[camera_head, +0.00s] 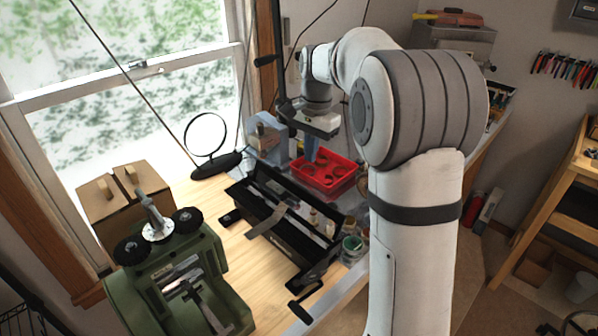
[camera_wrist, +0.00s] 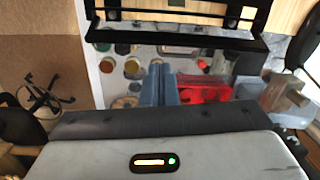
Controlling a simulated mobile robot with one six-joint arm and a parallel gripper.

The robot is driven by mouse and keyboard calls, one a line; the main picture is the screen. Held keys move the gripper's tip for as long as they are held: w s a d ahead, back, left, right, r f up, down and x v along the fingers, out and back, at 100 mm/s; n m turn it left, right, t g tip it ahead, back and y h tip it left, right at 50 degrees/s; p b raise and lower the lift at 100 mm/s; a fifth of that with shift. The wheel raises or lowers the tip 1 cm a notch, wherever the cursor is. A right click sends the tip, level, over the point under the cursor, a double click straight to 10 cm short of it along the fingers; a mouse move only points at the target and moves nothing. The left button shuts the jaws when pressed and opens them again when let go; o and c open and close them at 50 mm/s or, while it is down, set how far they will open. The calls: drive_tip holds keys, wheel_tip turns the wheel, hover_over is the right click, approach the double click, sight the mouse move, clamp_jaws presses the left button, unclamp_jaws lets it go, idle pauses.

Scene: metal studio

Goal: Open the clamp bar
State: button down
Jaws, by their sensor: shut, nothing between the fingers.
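I cannot tell for certain which part is the clamp bar. A long black metal fixture (camera_head: 285,228) lies on the bench in the middle of the head view, with a flat grey strip across it and a dark handle (camera_head: 305,308) at its near end. Its dark bars (camera_wrist: 175,38) cross the top of the wrist view. My gripper (camera_head: 310,158) has blue fingers and is beyond the fixture, above or beside a red tray (camera_head: 335,180). In the wrist view my gripper (camera_wrist: 160,68) is shut and empty, apart from the fixture.
A green machine (camera_head: 180,275) with black knobs stands at the near left, before a cardboard box (camera_head: 112,205). A round magnifier or mirror (camera_head: 206,134) stands by the window. Small jars (camera_wrist: 122,48) sit near the fixture. A wooden shelf (camera_head: 555,190) is at the right.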

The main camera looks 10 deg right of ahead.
sight(298, 196)
drive_tip(key=w+f+m+p, duration=0.1)
drive_tip(key=w+f, duration=0.3)
drive_tip(key=f, duration=0.8)
drive_tip(key=shift+a+f+m+g+p, duration=0.2)
drive_tip(key=shift+a+m+g+p, duration=0.1)
drive_tip(key=shift+p, duration=0.1)
